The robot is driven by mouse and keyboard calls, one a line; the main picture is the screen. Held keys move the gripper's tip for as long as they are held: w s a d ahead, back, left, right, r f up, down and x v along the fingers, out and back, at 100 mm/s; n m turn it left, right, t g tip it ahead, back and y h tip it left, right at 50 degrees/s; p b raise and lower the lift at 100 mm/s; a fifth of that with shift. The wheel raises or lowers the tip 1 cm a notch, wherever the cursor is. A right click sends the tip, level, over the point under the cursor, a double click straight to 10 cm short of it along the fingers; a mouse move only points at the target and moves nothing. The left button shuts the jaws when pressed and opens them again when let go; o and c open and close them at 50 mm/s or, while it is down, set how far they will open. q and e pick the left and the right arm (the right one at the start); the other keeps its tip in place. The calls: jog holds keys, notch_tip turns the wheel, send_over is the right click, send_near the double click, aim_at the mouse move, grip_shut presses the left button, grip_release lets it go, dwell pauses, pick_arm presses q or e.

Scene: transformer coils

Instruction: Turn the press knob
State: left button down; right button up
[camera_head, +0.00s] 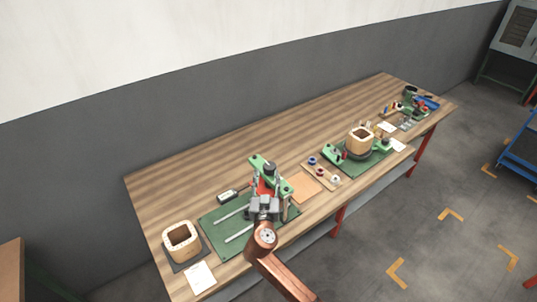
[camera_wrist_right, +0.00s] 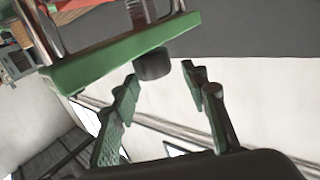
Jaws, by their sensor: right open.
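The press stands on a green base plate (camera_head: 218,232) on the workbench, with a green crossbeam (camera_head: 258,162) on upright posts. A dark round knob (camera_head: 269,168) sits on the crossbeam. My right gripper (camera_head: 264,200) is in front of the press and partly covers it. In the right wrist view, the gripper's two fingers (camera_wrist_right: 167,82) are open and empty. The dark knob (camera_wrist_right: 152,65) shows just beyond and between the fingertips, close to the left one; I cannot tell whether they touch. The green crossbeam (camera_wrist_right: 120,55) runs behind the knob. My left gripper is not in view.
A wooden coil block (camera_head: 181,244) stands left of the press, beside a white paper (camera_head: 200,277). A small tray (camera_head: 321,171) with spools and a second green fixture (camera_head: 365,165) with a coil stand to the right. The bench's back left is clear.

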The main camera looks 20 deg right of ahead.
aim_at(270, 162)
jog(key=x, duration=0.2)
jog(key=d+x, duration=0.1)
jog(key=x, duration=0.2)
jog(key=shift+s+r, duration=0.15)
jog(key=x, duration=0.5)
jog(key=shift+w+d, duration=0.1)
jog(key=shift+w, duration=0.3)
jog(key=shift+c, duration=1.4)
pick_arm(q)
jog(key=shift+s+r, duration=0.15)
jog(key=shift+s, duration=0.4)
pick_arm(e)
jog(key=shift+f, duration=0.3)
grip_shut()
